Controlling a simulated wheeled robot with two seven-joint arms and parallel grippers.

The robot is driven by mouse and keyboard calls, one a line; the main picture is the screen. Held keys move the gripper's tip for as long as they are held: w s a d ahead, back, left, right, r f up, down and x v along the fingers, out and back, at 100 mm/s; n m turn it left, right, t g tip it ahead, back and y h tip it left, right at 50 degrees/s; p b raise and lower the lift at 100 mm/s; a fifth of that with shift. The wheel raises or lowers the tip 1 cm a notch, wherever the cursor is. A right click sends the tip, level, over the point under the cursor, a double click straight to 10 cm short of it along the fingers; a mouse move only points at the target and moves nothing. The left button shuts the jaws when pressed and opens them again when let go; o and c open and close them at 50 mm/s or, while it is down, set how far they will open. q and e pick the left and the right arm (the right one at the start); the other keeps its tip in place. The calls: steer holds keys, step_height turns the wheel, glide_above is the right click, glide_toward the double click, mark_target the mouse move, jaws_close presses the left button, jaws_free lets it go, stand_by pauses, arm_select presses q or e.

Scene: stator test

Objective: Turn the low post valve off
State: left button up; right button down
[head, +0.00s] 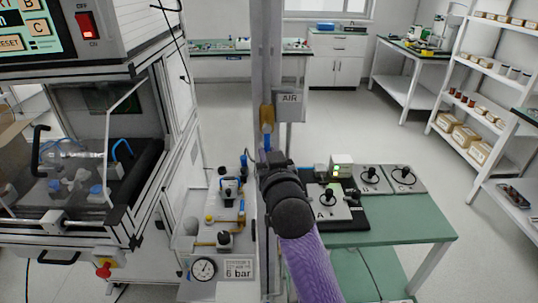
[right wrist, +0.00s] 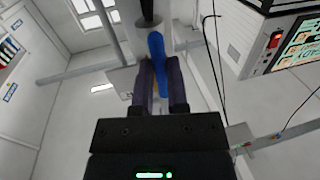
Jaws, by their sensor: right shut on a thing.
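My right gripper (right wrist: 161,66) is shut on this lever. In the head view my right gripper (head: 268,150) is at the post just below the brass body, and my dark wrist hides much of the lever and the lower post. My left gripper is not in view.
A machine cabinet (head: 180,110) with an open clear door stands close on the left. A pump rig with a gauge (head: 203,269) is at lower left of the post. A green table (head: 400,225) with joystick boxes (head: 372,178) stands to the right.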

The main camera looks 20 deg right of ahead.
stand_by(0.3)
steer(key=s+d+r+n+g+h+p, duration=0.1)
steer(key=d+r+n+p, duration=0.3)
steer(key=n+p, duration=1.1)
steer(key=shift+s+d+r+n+g+h+p, duration=0.15)
steer(key=shift+d+r+n+g+h+p, duration=0.15)
steer(key=shift+r+g+h+p, duration=0.75)
steer(key=shift+f, duration=0.25)
steer(key=c, duration=0.6)
jaws_free()
